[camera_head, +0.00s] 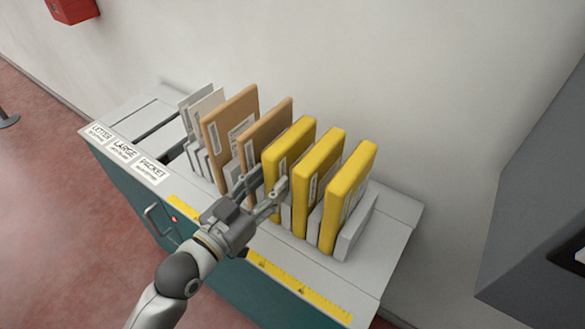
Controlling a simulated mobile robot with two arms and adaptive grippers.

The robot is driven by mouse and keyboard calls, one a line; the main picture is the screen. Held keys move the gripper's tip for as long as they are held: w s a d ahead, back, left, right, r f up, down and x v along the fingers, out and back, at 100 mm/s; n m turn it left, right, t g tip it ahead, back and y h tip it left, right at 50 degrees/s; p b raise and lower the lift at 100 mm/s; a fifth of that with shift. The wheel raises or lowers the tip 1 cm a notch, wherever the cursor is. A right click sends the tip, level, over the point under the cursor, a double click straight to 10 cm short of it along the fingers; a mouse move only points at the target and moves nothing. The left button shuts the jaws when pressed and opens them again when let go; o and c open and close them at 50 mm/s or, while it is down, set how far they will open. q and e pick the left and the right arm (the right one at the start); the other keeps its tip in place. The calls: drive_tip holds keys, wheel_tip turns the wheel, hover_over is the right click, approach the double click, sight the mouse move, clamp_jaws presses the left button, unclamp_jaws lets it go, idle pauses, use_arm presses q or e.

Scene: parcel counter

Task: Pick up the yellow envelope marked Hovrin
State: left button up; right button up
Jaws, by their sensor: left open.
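Three yellow padded envelopes stand upright in a row of grey slots: a left one (298,140), a middle one (322,165) and a right one (350,188). White labels show on them, but the names are too small to read, so I cannot tell which is marked Hovrin. My left gripper (263,183) is open at the front of the left yellow envelope. One finger is to the left of that envelope's front edge and the other to its right. I cannot tell whether they touch it. My right gripper is not in view.
Two brown envelopes (232,122) and thin white letters (207,105) stand left of the yellow ones. The grey counter (385,260) carries size signs (125,148) and a yellow ruler strip (300,288). A wall stands behind; a dark grey cabinet (535,190) is at right.

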sight(286, 167)
use_arm(q)
drive_tip(key=shift+f+p+x, duration=0.2)
drive_tip(key=shift+x, duration=1.55)
drive_tip(key=shift+f+p+x, duration=0.2)
drive_tip(key=shift+x, duration=1.6)
drive_tip(key=shift+a, duration=0.1)
drive_tip(key=c, duration=0.9)
drive_tip(key=shift+r, duration=0.1)
